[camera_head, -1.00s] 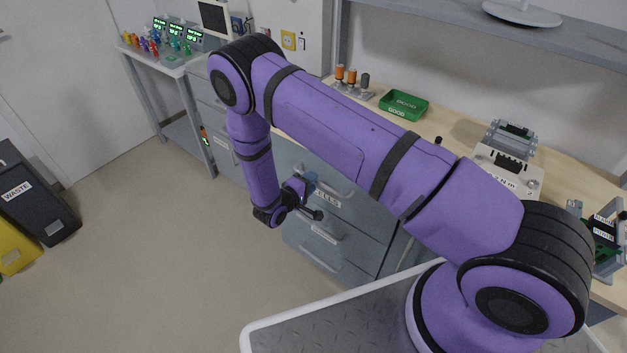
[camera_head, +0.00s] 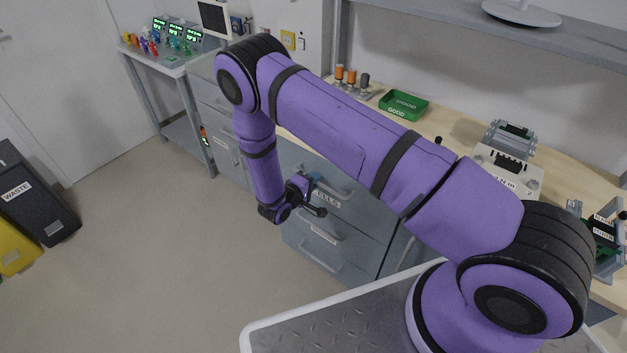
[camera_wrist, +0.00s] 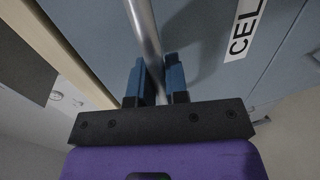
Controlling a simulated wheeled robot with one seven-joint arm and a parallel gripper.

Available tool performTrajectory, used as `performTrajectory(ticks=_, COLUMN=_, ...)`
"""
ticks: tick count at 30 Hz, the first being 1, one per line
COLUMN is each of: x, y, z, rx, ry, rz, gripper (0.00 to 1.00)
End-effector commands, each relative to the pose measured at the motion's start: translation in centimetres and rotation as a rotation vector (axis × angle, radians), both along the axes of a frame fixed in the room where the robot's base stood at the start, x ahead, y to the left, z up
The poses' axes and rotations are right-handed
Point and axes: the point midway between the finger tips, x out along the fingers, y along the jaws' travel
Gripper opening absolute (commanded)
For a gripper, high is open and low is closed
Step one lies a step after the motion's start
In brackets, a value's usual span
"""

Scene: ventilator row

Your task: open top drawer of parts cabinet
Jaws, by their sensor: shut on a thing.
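The parts cabinet (camera_head: 345,235) is a grey-blue drawer unit under the workbench. Its top drawer (camera_head: 345,188) has a white label, partly covered in the head view by my gripper (camera_head: 312,183). In the wrist view the label reads "CEL" (camera_wrist: 245,25) before it is cut off. A round metal handle bar (camera_wrist: 148,40) runs up the wrist view across the drawer front (camera_wrist: 195,40). The two blue fingers of my gripper (camera_wrist: 157,75) stand on either side of this bar and are shut on it. How far the drawer stands out is hard to tell.
Lower drawers with bar handles (camera_head: 322,258) lie below. The bench top (camera_head: 450,130) carries a green "GOOD" tray (camera_head: 403,105) and equipment. A side table (camera_head: 175,62) and a black waste bin (camera_head: 35,200) stand to the left. The floor (camera_head: 170,260) before the cabinet is clear.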

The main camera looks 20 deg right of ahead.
Motion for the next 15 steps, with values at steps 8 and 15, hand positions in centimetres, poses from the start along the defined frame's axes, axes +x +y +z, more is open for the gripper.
performTrajectory(ticks=8, x=-2.1, y=3.3, z=0.0, rx=0.002, ry=0.001, rz=0.006, gripper=0.0)
performTrajectory(ticks=15, x=-5.5, y=8.5, z=0.0, rx=0.003, ry=0.001, rz=0.008, gripper=0.0)
